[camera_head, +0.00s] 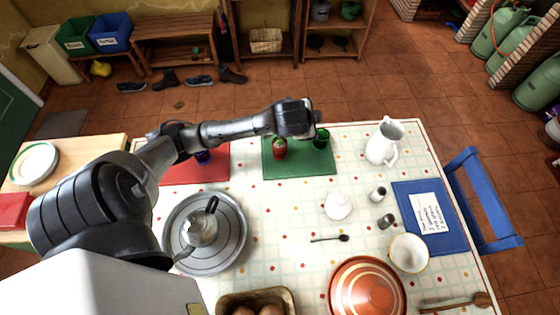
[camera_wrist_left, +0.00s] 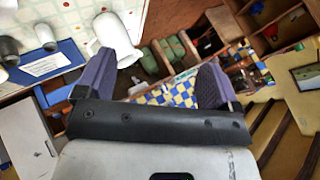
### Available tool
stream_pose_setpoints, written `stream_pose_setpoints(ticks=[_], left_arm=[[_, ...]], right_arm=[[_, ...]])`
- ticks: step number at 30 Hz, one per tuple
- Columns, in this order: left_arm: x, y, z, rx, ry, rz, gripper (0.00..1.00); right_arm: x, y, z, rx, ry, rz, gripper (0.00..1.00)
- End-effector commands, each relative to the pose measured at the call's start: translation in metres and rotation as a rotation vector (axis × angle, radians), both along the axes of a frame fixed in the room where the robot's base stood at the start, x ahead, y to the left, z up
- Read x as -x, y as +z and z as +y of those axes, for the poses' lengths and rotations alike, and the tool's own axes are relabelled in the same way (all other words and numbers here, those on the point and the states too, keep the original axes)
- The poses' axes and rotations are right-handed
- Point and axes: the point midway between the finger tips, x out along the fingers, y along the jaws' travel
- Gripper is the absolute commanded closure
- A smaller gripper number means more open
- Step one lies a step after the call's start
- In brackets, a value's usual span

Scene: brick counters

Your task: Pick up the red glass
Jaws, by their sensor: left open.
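The red glass (camera_head: 279,149) stands on the green mat (camera_head: 300,165) near the far edge of the table in the head view. My left arm reaches in from the left, and its hand hangs just above and beyond the red glass, apart from it, hiding part of its top area. In the left wrist view my left gripper (camera_wrist_left: 158,76) is open, with nothing between its two fingers. The red glass does not show in the left wrist view. My right gripper is in neither view.
A green glass (camera_head: 321,138) stands close right of the red one. A white pitcher (camera_head: 383,143) stands to the right, also in the left wrist view (camera_wrist_left: 118,38). A metal teapot (camera_head: 200,229) sits nearer.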

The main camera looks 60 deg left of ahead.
Motion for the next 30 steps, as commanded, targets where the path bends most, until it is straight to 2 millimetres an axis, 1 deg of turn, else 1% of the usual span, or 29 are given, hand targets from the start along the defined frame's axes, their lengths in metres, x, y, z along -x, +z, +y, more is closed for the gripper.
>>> stream_pose_setpoints(ticks=[1, 2, 3, 5, 6, 8, 9, 12, 13, 15, 18, 21, 25, 28, 30], left_arm=[[-0.009, -0.020, 0.029, -0.011, 0.045, 0.033, 0.13], [-0.011, -0.025, 0.043, 0.002, 0.077, 0.057, 0.13], [-0.013, -0.032, 0.062, 0.024, 0.127, 0.093, 0.13], [-0.010, -0.041, 0.087, 0.078, 0.217, 0.151, 0.13], [-0.005, -0.047, 0.100, 0.121, 0.280, 0.191, 0.13], [0.004, -0.059, 0.114, 0.198, 0.379, 0.250, 0.13], [0.010, -0.068, 0.119, 0.256, 0.446, 0.282, 0.13], [0.021, -0.092, 0.120, 0.419, 0.620, 0.355, 0.13], [0.024, -0.096, 0.119, 0.466, 0.675, 0.371, 0.13], [0.029, -0.102, 0.115, 0.562, 0.791, 0.397, 0.13], [0.032, -0.103, 0.104, 0.649, 0.912, 0.405, 0.13], [0.033, -0.103, 0.103, 0.677, 1.006, 0.383, 0.13], [0.033, -0.106, 0.103, 0.693, 1.072, 0.362, 0.13], [0.033, -0.118, 0.102, 0.699, 1.090, 0.357, 0.13], [0.034, -0.130, 0.102, 0.699, 1.093, 0.357, 0.13]], right_arm=[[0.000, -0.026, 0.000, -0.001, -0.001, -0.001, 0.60], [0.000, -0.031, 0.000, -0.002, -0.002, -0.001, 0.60], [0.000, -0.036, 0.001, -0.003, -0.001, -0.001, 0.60], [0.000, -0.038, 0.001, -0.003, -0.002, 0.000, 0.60], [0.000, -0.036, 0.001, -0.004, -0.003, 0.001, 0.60], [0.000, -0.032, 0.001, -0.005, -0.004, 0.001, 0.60], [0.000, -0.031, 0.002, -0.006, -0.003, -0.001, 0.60], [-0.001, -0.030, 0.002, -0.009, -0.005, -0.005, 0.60], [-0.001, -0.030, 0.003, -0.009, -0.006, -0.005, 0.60], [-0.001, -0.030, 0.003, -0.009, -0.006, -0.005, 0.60], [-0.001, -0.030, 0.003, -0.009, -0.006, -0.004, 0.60], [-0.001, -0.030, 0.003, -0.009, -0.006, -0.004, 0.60], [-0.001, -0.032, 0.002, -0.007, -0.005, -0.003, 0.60], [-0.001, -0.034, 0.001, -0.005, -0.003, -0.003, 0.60], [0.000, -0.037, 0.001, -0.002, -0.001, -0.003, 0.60]])
